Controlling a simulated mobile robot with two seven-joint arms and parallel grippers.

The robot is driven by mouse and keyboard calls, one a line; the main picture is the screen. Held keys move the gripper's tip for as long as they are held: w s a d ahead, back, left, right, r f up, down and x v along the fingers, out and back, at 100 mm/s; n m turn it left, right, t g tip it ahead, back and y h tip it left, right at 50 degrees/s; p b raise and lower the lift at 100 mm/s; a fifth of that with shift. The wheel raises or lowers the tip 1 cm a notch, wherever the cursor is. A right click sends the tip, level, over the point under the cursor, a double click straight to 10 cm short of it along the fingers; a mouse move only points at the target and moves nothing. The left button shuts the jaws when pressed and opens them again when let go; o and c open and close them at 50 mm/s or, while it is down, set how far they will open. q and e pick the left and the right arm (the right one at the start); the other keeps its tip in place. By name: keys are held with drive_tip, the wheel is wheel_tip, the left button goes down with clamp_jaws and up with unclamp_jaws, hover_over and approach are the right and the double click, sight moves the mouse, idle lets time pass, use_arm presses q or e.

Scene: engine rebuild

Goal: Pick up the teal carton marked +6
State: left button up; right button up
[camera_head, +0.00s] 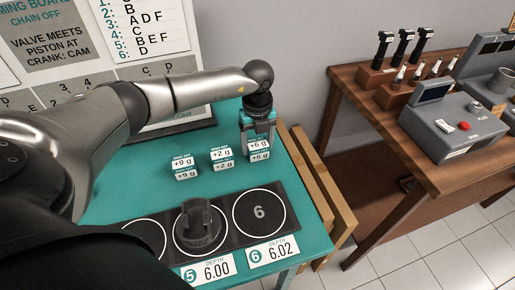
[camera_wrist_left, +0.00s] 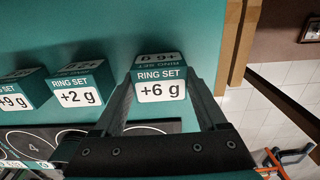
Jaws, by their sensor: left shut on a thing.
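The teal carton marked +6 (camera_head: 259,151) has white labels and is at the right end of a row of cartons on the teal table. My left gripper (camera_head: 259,128) comes down from above and is shut on it. In the left wrist view the +6 carton (camera_wrist_left: 161,88) sits between the two dark fingers of the left gripper (camera_wrist_left: 160,80), its RING SET label facing the camera. I cannot tell whether its base touches the table. My right gripper is out of view.
The +2 carton (camera_head: 222,158) and the +9 carton (camera_head: 186,168) stand to the left. In front lies a dark mat (camera_head: 229,238) with numbered circles and a dark piston (camera_head: 199,226) on one. Depth cards (camera_head: 272,252) lie before it. A board (camera_head: 100,58) stands behind; a wooden bench (camera_head: 365,97) is right.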

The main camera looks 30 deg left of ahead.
use_arm(q)
drive_tip(key=c, duration=0.3)
drive_tip(key=shift+r, duration=0.15)
drive_tip(key=shift+c, duration=0.2)
